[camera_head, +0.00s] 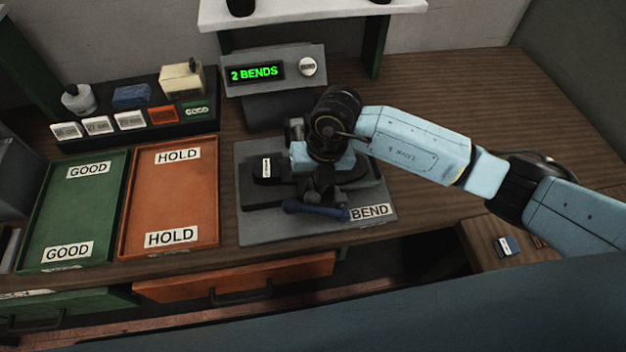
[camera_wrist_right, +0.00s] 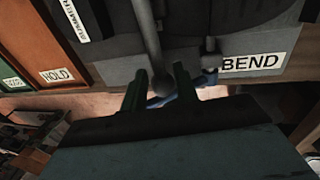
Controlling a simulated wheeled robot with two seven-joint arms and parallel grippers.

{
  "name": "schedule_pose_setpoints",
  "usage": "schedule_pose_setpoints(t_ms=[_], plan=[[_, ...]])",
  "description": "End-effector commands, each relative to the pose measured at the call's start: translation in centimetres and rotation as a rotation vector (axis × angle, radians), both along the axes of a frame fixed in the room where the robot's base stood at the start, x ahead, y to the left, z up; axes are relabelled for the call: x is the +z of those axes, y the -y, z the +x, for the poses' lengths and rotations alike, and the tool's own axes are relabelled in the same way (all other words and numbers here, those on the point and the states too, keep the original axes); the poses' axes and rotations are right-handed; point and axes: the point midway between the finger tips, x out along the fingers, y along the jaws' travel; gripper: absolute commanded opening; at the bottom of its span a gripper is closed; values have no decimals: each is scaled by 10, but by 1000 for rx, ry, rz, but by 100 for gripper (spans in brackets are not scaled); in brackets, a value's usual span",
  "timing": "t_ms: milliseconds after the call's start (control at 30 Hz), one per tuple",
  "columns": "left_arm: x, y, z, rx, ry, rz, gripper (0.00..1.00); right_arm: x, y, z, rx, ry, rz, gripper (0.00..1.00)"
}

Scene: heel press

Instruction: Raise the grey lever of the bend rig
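The bend rig (camera_head: 262,225) is a dark grey base with a BEND label at the middle of the bench. The grey lever (camera_wrist_right: 150,40) shows in the right wrist view as a rod ending in a round knob. My right gripper (camera_wrist_right: 161,78) is open, with its two fingers on either side of the knob; I cannot tell whether they touch it. In the head view my right wrist hangs over the rig and hides much of it. A dark blue bar (camera_head: 315,211) lies across the rig's front. My left gripper is not in view.
A display (camera_head: 255,74) behind the rig reads "2 BENDS". A green GOOD tray (camera_head: 75,210) and an orange HOLD tray (camera_head: 170,205) lie to the left. A dark rack (camera_head: 140,130) with small items stands behind them. The bench (camera_head: 470,90) at the back right is clear.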

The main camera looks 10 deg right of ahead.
Motion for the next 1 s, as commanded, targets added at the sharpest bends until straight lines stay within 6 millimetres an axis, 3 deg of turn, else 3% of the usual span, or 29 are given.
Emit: schedule_pose_setpoints(t_ms=[33, 200, 667, 1000], plan=[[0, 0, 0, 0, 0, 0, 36, 0, 0, 0, 0, 0, 0, 23], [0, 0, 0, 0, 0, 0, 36, 0, 0, 0, 0, -1, 0, 1], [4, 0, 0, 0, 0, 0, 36, 5, 0, -3, 4, -39, -2, 0], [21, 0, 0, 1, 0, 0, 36, 44, 0, 9, 2, -236, -4, 0]])
